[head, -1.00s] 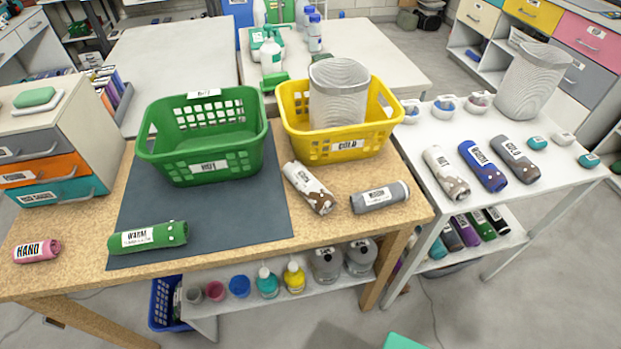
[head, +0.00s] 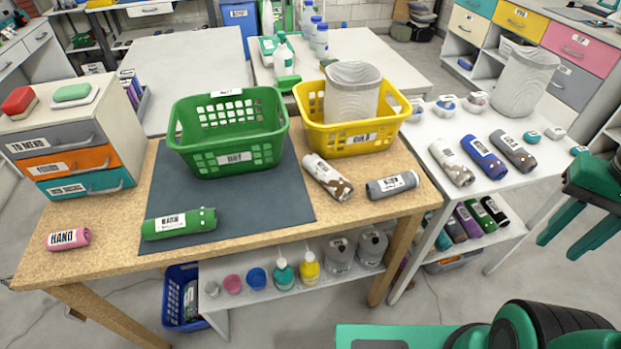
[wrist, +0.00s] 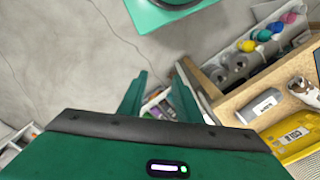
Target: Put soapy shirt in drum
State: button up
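No roll can be made out for certain as the soapy shirt. A green roll (head: 179,222) with small white spots lies at the front of the dark mat. A white-and-brown roll (head: 327,176) and a grey roll (head: 392,184) lie right of the mat, and a pink roll (head: 69,239) lies at the left. A pale ribbed open cylinder (head: 352,92), possibly the drum, stands in the yellow basket (head: 351,137); a similar one (head: 525,80) stands on the right table. My gripper (head: 562,232) is open and empty at the right, beyond the wooden table. The wrist view shows its spread fingers (wrist: 158,90).
A green basket (head: 232,142) stands on the mat. The white side table (head: 447,190) holds several rolls and small bowls. A drawer unit (head: 75,145) stands at the left. Bottles and jars line a low shelf (head: 240,304). Grey floor is open at the front.

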jog(key=shift+a, duration=0.1)
jog(key=o, duration=0.9)
jog(key=shift+s+a+r, duration=0.1)
jog(key=shift+r, duration=0.15)
jog(key=shift+c, duration=0.2)
jog(key=shift+o, duration=0.3)
jog(key=w+a+n+t, duration=0.1)
jog(key=w+a+n, duration=0.4)
jog(key=w, duration=0.6)
jog(key=shift+w+a+f+t+h, duration=0.15)
jog(key=shift+a+t+h, duration=0.2)
jog(key=shift+a, duration=0.45)
jog(key=n+t+y, duration=0.2)
jog(key=n+y, duration=0.1)
jog(key=n, duration=0.6)
send_near(331, 170)
jog(key=x, duration=0.4)
jog(key=shift+s+d+f, duration=0.2)
jog(key=shift+d, duration=0.05)
jog(key=shift+w+a+x, duration=0.1)
jog(key=shift+a+x, duration=0.05)
jog(key=shift+x, duration=1.35)
jog(key=shift+w+a+x, duration=0.1)
jog(key=shift+a+x, duration=0.05)
jog(key=shift+x, duration=1.35)
